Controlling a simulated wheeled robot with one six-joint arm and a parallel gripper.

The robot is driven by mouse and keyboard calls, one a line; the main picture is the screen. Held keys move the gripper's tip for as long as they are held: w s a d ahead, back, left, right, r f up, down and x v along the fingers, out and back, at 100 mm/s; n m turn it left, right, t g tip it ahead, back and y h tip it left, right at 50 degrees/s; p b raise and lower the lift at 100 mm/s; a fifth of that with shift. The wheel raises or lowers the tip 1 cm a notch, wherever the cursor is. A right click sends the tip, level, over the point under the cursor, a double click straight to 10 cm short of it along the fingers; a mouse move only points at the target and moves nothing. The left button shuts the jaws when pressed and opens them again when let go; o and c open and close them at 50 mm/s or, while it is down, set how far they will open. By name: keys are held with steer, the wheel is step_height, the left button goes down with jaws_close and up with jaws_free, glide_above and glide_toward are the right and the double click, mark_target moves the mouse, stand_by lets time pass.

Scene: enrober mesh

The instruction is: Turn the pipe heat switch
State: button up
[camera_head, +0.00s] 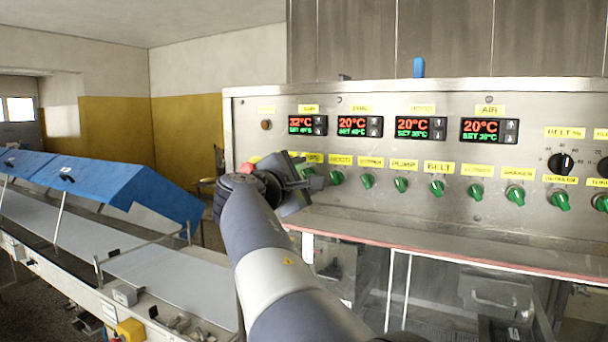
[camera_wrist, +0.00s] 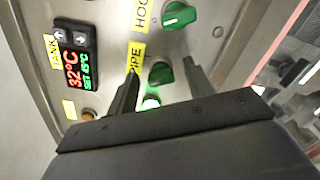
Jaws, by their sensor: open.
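The pipe heat switch (camera_wrist: 160,72) is a dark green knob beside the yellow PIPE label (camera_wrist: 136,58) in the wrist view. My gripper (camera_wrist: 162,70) is open, with one finger on each side of this knob. I cannot tell whether either finger touches it. In the head view my gripper (camera_head: 297,182) is at the left end of the switch row and partly covers the pipe switch (camera_head: 308,172).
A brightly lit green knob (camera_wrist: 151,103) is just below the pipe switch in the wrist view. The HOOD knob (camera_wrist: 178,14) is above it. The tank display (camera_wrist: 76,62) reads 32°C. A conveyor with blue covers (camera_head: 100,180) stands at left.

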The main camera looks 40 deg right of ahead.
steer(key=shift+c, duration=0.4)
steer(key=c, duration=0.9)
steer(key=shift+f+m+b, duration=0.1)
steer(key=shift+m+b, duration=0.2)
steer(key=shift+b, duration=0.15)
steer(key=shift+f+m+b, duration=0.2)
steer(key=shift+m+b, duration=0.7)
steer(key=shift+b, duration=0.25)
steer(key=m+b, duration=0.2)
steer(key=shift+m, duration=0.3)
steer(key=shift+m+b, duration=2.6)
steer(key=shift+m, duration=0.8)
